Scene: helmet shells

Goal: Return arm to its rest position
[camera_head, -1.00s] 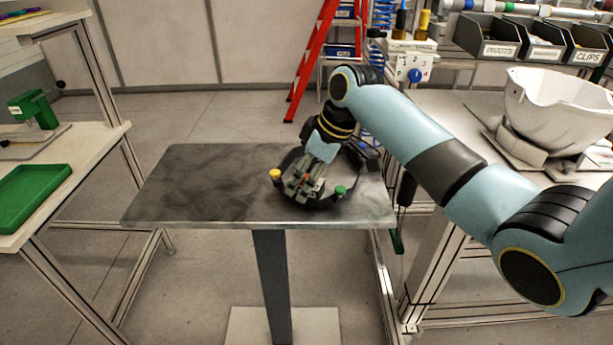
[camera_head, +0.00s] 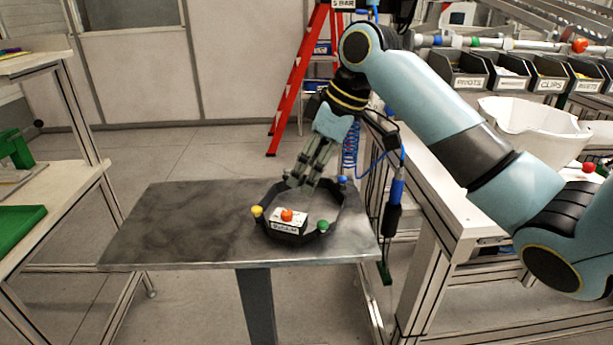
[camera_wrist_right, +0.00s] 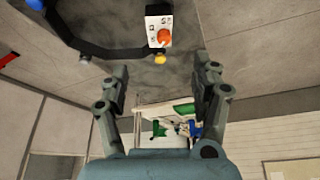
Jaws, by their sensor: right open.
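My right gripper (camera_head: 314,170) is open and empty above the back part of a dark ring-shaped harness (camera_head: 334,213) on the metal table. The harness carries yellow, green and blue knobs. A small white box with an orange knob (camera_head: 288,222) sits at the ring's front, apart from my fingers. In the right wrist view, my open right gripper (camera_wrist_right: 163,85) frames empty space, with the white box (camera_wrist_right: 158,26) and part of the dark ring (camera_wrist_right: 88,45) at the top. My left gripper is not in view.
The metal table (camera_head: 175,215) is bare on its left side. A bench at the right holds a white helmet shell (camera_head: 535,125) and grey bins (camera_head: 510,72). Cables and a blue-and-black tool (camera_head: 395,195) hang by its edge. A red ladder (camera_head: 297,85) stands behind.

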